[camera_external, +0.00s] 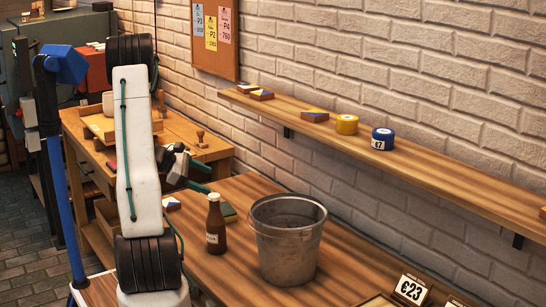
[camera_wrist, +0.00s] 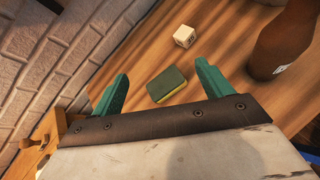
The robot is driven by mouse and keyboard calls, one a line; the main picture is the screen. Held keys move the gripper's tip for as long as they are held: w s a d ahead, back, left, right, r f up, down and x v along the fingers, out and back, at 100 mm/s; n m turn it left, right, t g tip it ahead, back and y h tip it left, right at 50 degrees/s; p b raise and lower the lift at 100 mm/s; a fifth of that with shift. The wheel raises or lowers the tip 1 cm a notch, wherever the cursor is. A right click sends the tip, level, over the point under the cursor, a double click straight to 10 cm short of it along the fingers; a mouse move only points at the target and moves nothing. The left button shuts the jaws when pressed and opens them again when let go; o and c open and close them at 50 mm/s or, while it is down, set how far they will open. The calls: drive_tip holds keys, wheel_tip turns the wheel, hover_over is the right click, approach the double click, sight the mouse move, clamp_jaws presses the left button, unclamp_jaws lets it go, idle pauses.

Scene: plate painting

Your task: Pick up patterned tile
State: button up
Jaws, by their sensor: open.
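Small patterned tiles in blue, white and orange lie on the wall shelf in the external view, a stacked pair (camera_external: 256,93) at its left and a single tile (camera_external: 315,115) farther right. A small blue-and-white patterned piece (camera_external: 172,203) lies on the table beside my arm, partly hidden; it may also be a tile. My gripper (camera_external: 208,180) has green fingers, spread apart and empty, above the table's left end. In the wrist view, my gripper (camera_wrist: 163,70) has a green-and-yellow sponge (camera_wrist: 167,84) below and between its fingers. No clear tile shows there.
A brown bottle (camera_external: 215,225) and a metal bucket (camera_external: 288,245) stand on the table. A yellow roll (camera_external: 347,124) and a blue roll (camera_external: 382,138) sit on the shelf. A white marked cube (camera_wrist: 185,36) lies beyond the sponge. A workbench (camera_external: 205,150) stands at left.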

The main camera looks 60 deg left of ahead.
sight(170, 204)
drive_tip(key=s+a+f+n+y, duration=0.2)
drive_tip(key=s+a+f+n, duration=0.1)
drive_tip(key=s+a, duration=0.1)
drive_tip(key=s+a+f+n+t+y, duration=0.1)
drive_tip(key=s+a+f+n+y, duration=0.1)
drive_tip(key=a, duration=0.4)
drive_tip(key=s+a+f+n+t+y, duration=0.1)
drive_tip(key=s+a+f+n, duration=0.3)
drive_tip(key=s+a+f, duration=0.1)
drive_tip(key=shift+s+a+f+y, duration=0.2)
drive_tip(key=shift+s+a, duration=0.05)
drive_tip(key=shift+s, duration=0.3)
drive_tip(key=shift+s+a+f+y, duration=0.2)
drive_tip(key=shift+s, duration=0.3)
drive_tip(key=shift+s+a, duration=0.1)
drive_tip(key=shift+s, duration=0.1)
drive_tip(key=shift+x, duration=1.8)
drive_tip(key=x, duration=0.4)
drive_tip(key=shift+w+r, duration=0.1)
drive_tip(key=shift+w, duration=0.25)
drive_tip(key=c, duration=1.1)
